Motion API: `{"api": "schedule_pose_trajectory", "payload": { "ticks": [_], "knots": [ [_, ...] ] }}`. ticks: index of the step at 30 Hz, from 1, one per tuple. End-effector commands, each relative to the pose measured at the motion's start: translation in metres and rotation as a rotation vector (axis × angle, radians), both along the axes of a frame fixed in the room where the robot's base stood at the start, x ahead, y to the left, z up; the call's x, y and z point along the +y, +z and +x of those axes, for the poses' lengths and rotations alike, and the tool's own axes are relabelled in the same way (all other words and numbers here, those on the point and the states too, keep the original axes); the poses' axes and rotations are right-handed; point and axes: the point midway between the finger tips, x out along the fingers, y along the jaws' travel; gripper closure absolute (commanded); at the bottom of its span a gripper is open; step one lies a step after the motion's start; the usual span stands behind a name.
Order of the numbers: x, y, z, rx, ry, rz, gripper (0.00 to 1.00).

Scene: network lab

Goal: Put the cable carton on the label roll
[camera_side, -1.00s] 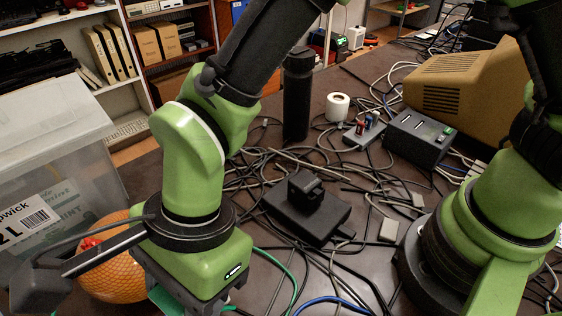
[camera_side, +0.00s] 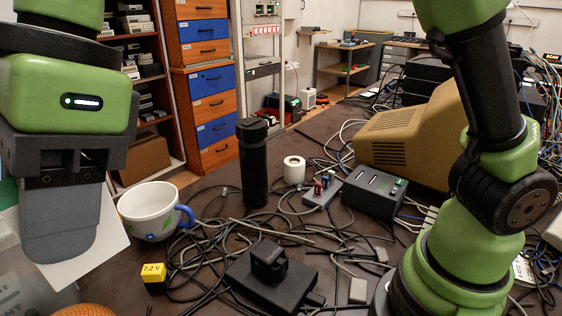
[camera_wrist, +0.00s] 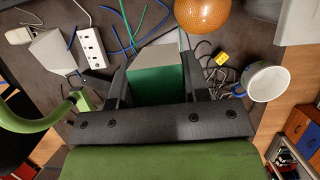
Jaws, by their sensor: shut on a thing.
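My gripper (camera_side: 60,225) is at the left of the side view, high up and close to the camera. In the wrist view, my gripper (camera_wrist: 155,82) is shut on the cable carton (camera_wrist: 156,84), which has a green face and a pale upper part. In the side view a white face of the carton (camera_side: 98,248) shows behind the near finger, which hides part of it. The label roll (camera_side: 294,168), a small white roll with a hole, stands on the table further back, right of a black cylinder. The carton is well apart from it. I cannot make out the roll in the wrist view.
A black cylinder (camera_side: 253,165) stands tall left of the roll. A blue-handled mug (camera_side: 150,208), a yellow block (camera_side: 153,277) and a black box (camera_side: 273,281) stand nearer. Loose cables surround them. A black switch box (camera_side: 373,192) and beige monitor (camera_side: 410,140) are to the right.

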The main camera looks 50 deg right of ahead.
Motion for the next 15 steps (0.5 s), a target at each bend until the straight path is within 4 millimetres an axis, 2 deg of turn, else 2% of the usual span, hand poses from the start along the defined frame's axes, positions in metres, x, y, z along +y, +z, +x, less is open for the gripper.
{"api": "schedule_pose_trajectory", "payload": {
  "ticks": [1,5,8,12,14,15],
  "knots": [
    [-0.009,0.000,0.016,0.000,-0.048,0.000,0.84],
    [-0.037,0.002,0.059,-0.001,-0.187,-0.002,0.84],
    [-0.071,0.002,0.096,-0.001,-0.324,-0.004,0.84],
    [-0.135,0.003,0.146,-0.002,-0.539,-0.006,0.84],
    [-0.164,0.003,0.163,-0.001,-0.630,-0.007,0.84],
    [-0.186,0.003,0.173,-0.001,-0.692,-0.008,0.84]
  ]
}}
